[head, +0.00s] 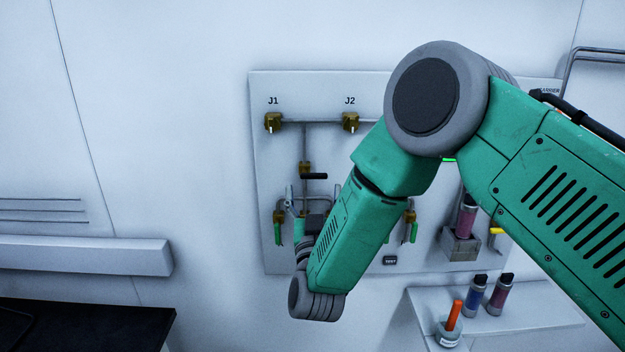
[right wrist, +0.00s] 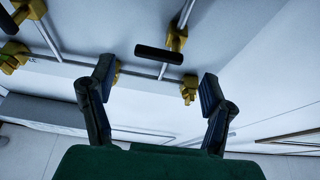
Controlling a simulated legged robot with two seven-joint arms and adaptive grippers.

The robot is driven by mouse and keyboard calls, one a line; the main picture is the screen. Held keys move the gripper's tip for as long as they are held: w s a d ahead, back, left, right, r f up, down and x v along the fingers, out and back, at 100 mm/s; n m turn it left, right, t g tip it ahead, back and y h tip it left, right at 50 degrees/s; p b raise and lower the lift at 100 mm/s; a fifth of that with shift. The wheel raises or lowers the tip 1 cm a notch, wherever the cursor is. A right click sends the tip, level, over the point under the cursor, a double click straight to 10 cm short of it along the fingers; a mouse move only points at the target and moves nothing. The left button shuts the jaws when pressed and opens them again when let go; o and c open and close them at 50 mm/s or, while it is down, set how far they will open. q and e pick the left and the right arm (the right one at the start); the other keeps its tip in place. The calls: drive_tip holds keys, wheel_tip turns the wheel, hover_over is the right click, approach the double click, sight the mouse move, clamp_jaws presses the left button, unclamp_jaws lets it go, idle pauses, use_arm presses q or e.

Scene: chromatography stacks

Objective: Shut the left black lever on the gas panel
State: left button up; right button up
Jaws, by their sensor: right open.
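The left black lever (head: 314,176) sits on a brass valve (head: 305,168) below the J1 fitting on the gas panel (head: 270,235). The lever lies level, crosswise to its upright pipe. In the right wrist view, the black lever (right wrist: 158,54) shows beyond the fingertips, between them in the picture. My right gripper (head: 312,195) is open and empty, just below the lever in the head view; its two fingers (right wrist: 157,82) are spread wide in the wrist view. Whether a finger touches the lever cannot be told. My left gripper is not in view.
My right arm hides the panel's middle. Brass fittings J1 (head: 273,122) and J2 (head: 351,122) are above. A second black lever (right wrist: 27,10) shows in the wrist view. A shelf (head: 535,320) with vials is lower right; a dark counter (head: 90,325) is lower left.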

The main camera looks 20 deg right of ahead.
drive_tip(key=v, duration=0.6)
drive_tip(key=shift+s+f, duration=0.15)
drive_tip(key=shift+s, duration=0.1)
drive_tip(key=shift+a, duration=0.1)
